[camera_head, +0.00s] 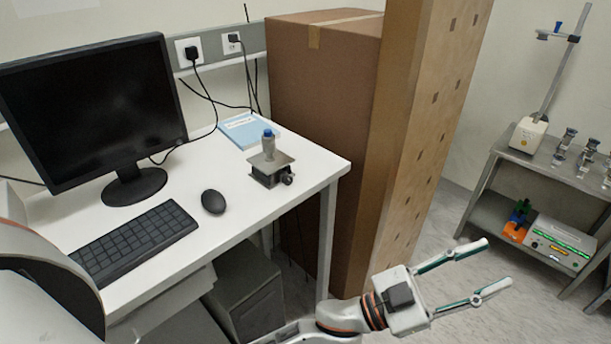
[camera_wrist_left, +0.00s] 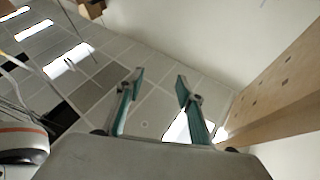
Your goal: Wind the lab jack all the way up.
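The lab jack (camera_head: 272,175) stands on the white desk near its right front corner. It looks low, with a grey top plate and a dark round knob (camera_head: 288,180) on its right side. A small bottle with a blue cap (camera_head: 268,147) stands upright on the plate. My left gripper (camera_head: 498,262) is off the desk, to the right of and well away from the jack, fingers spread and empty. In the left wrist view the gripper (camera_wrist_left: 159,82) is also open, with ceiling and wall behind. My right gripper is not in view.
The white desk (camera_head: 235,180) also holds a monitor (camera_head: 95,105), keyboard (camera_head: 135,240), mouse (camera_head: 213,201) and blue booklet (camera_head: 240,130). A large cardboard box (camera_head: 318,110) and a wooden post (camera_head: 425,110) stand beside it. A metal shelf (camera_head: 545,165) is at right.

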